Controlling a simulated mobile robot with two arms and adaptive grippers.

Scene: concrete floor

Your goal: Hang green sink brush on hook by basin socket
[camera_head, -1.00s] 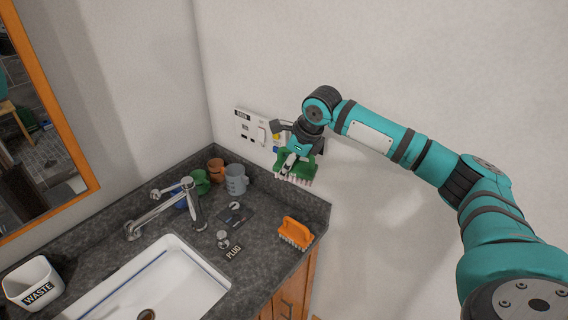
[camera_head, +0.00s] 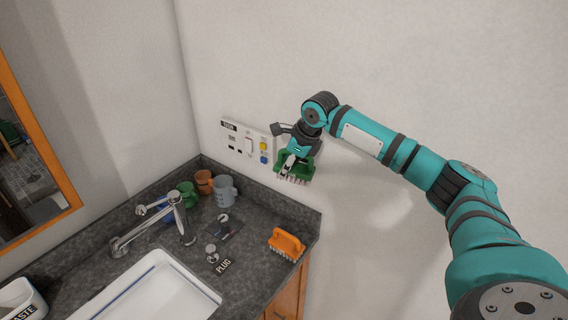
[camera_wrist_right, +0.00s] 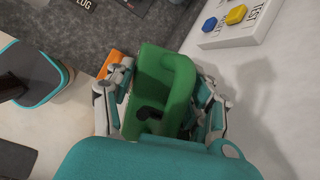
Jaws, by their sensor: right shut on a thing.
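The green sink brush (camera_head: 296,168) is in my right gripper (camera_head: 292,163), held in the air near the wall, bristles downward, just right of the socket panel (camera_head: 238,141). In the right wrist view the gripper (camera_wrist_right: 160,110) is shut around the green brush (camera_wrist_right: 168,70), with fingers on both sides. The socket panel with blue and yellow buttons also shows in that view (camera_wrist_right: 222,35). A small dark piece (camera_wrist_right: 148,112) shows at the brush; I cannot tell what it is. I cannot make out a hook; gripper and brush may hide it. My left gripper is not in view.
An orange brush (camera_head: 287,243) stands on the dark counter (camera_head: 190,235) near its right edge. A chrome faucet (camera_head: 150,222), several mugs (camera_head: 224,190), a plug (camera_head: 211,252) and the white basin (camera_head: 150,290) are to the left. The wall right of the arm is bare.

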